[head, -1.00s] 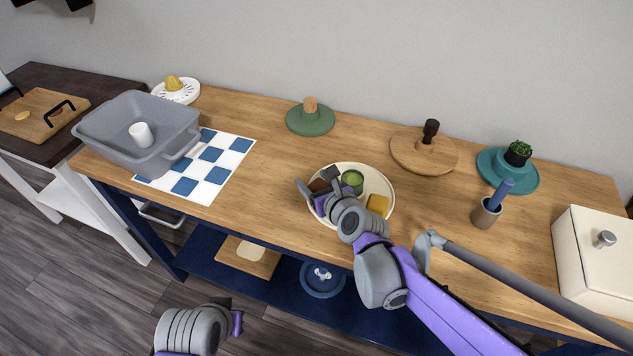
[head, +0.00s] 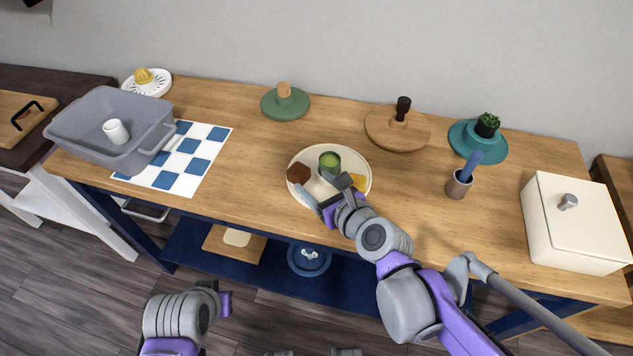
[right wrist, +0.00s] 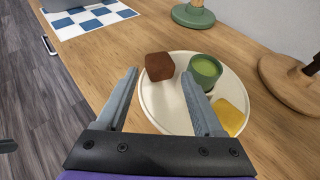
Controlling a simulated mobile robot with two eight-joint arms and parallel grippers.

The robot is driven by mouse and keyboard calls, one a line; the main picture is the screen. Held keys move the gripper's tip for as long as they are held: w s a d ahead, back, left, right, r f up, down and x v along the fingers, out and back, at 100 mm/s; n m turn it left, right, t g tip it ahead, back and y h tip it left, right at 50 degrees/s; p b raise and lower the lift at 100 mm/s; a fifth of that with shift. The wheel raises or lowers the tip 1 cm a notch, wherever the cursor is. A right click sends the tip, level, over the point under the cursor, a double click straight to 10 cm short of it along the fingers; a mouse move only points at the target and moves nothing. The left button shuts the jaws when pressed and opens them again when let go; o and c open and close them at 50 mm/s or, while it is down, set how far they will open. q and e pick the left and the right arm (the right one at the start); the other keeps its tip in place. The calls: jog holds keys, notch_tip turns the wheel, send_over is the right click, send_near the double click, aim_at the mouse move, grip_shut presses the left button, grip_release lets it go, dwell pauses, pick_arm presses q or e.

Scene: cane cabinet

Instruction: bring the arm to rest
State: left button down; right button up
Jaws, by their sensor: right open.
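My right gripper (head: 322,191) is open and empty over the near edge of a cream plate (head: 352,160). In the right wrist view its two fingers (right wrist: 162,100) stand wide apart with nothing between them but plate and table. On the plate are a brown block (head: 298,173), a green cup (head: 329,162) and a yellow piece (head: 358,182), partly hidden by the gripper in the head view. The brown block (right wrist: 159,66) and green cup (right wrist: 205,72) lie beyond the fingertips. My left gripper (head: 222,296) is low at the front, off the table; its jaws are not clear.
A grey holder (head: 457,186) and a cream box (head: 577,222) stand at the right. The wood between mat and plate is clear.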

dwell(0.4)
jog(key=shift+s+d+r+n+p, duration=0.2)
jog(key=shift+s+n+p, duration=0.15)
jog(key=shift+n, duration=0.45)
jog(key=s+d+n+p, duration=0.1)
jog(key=n, duration=0.2)
jog(key=s+d+n+g+p, duration=0.1)
jog(key=s+n, duration=0.1)
jog(key=n, duration=0.1)
jog(key=s+d+n+g+h+p, duration=0.1)
jog(key=n, duration=0.2)
jog(key=shift+s, duration=0.3)
jog(key=s+d+n, duration=0.1)
jog(key=n, duration=0.1)
jog(key=s+d+n+g+h+p, duration=0.1)
jog(key=n, duration=0.2)
jog(key=s+d+n+p, duration=0.1)
jog(key=n, duration=0.1)
jog(key=shift+s+d+f+g+h, duration=0.2)
jog(key=shift+s+f+g+h, duration=0.15)
jog(key=shift+s+g+h, duration=0.05)
jog(key=s+d+n+g+h+p, duration=0.2)
jog(key=s+d+n, duration=0.5)
jog(key=n, duration=0.5)
jog(key=shift+d+f+g+h+p, duration=0.15)
jog(key=shift+d+g+h+p, duration=0.15)
jog(key=shift+h+p, duration=0.55)
